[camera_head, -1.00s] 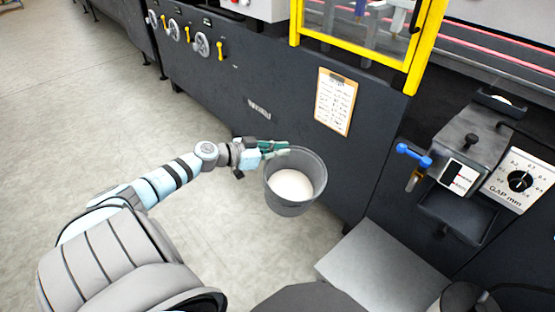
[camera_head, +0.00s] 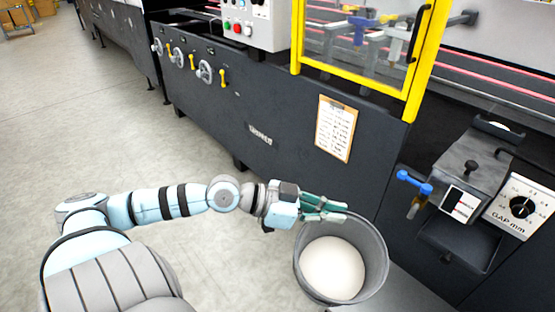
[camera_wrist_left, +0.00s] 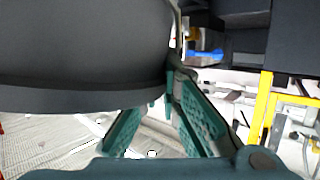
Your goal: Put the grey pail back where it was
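The grey pail (camera_head: 314,275) is upright with a white filling (camera_head: 332,268), in the lower middle of the head view. My left gripper (camera_head: 325,209) is at the pail's far left rim, its green fingers shut on the rim and wall, and it holds the pail up. In the left wrist view the dark pail side (camera_wrist_left: 85,55) fills the upper left, against the green fingers (camera_wrist_left: 160,120); the exact contact is partly hidden. My right gripper is not in view.
A grey platform (camera_head: 402,296) shows at the lower right, partly hidden by the pail. The dark machine side (camera_head: 280,125) with a clipboard (camera_head: 336,128) stands behind. Open floor (camera_head: 100,130) lies left.

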